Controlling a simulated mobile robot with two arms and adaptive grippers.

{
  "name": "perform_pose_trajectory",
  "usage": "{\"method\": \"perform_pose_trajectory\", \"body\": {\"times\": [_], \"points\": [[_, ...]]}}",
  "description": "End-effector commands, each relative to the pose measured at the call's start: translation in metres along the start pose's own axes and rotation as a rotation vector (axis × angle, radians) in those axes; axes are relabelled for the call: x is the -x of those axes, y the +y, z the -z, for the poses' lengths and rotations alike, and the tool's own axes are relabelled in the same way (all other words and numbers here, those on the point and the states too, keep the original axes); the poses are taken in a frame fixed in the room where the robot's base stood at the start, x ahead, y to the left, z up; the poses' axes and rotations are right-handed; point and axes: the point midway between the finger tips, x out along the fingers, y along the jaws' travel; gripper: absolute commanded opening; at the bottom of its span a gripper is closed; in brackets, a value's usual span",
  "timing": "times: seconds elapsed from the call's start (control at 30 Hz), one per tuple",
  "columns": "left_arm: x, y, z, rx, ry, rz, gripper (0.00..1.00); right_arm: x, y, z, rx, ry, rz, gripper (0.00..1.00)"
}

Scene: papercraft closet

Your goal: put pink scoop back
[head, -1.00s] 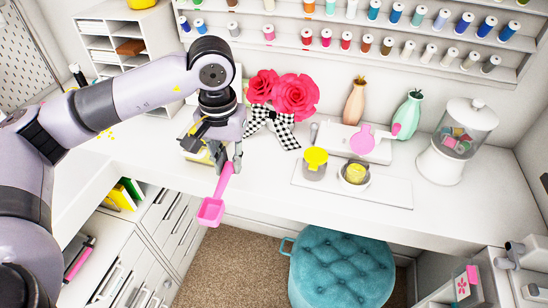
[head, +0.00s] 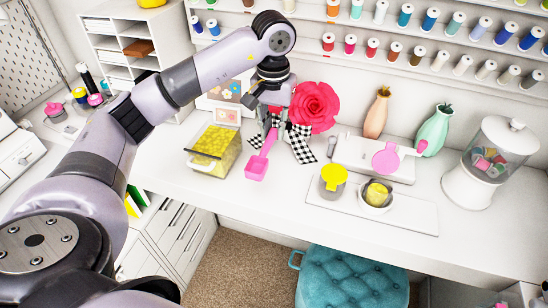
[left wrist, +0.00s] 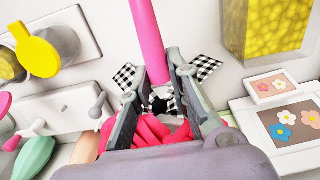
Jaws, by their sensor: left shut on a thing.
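My left gripper (head: 273,122) is shut on the handle of a pink scoop (head: 257,167), whose square cup hangs down over the table. The pink handle (left wrist: 147,40) also shows in the left wrist view, running up from between the fingers (left wrist: 160,75). A yellow-filled clear box (head: 214,150) stands just left of the scoop. To the right, a round pink scoop-like piece (head: 386,158) rests on a white block. My right gripper is not seen.
A yellow-topped cup (head: 334,176) and a bowl with yellow in it (head: 378,193) stand on a white board. A glass jar (head: 490,150) stands at right. The table front has free room.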

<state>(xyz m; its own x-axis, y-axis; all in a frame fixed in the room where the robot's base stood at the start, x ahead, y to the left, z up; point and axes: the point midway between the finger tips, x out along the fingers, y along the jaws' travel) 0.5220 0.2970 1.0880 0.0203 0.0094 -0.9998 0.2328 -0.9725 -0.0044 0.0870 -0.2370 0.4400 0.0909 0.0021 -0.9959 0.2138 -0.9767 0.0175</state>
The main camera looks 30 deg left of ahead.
Motion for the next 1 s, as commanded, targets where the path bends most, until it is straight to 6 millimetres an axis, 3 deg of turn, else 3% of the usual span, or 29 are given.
{"method": "perform_pose_trajectory", "body": {"times": [0.13, 0.3, 0.47, 0.7, 1.0], "points": [[-0.035, -0.001, -0.002, -0.001, -0.006, 0.003, 0.00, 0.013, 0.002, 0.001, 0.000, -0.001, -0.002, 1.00], [-0.058, 0.000, -0.002, 0.000, -0.002, 0.001, 0.00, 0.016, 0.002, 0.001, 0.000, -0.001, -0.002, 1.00], [-0.068, 0.000, -0.002, 0.000, -0.001, 0.001, 0.00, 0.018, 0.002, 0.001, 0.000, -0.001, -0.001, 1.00], [-0.099, 0.000, -0.003, 0.000, -0.002, 0.002, 0.00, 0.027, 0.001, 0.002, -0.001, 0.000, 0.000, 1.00], [-0.102, 0.000, -0.002, -0.001, 0.001, 0.001, 0.00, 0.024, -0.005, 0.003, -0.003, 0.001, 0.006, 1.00]]}}
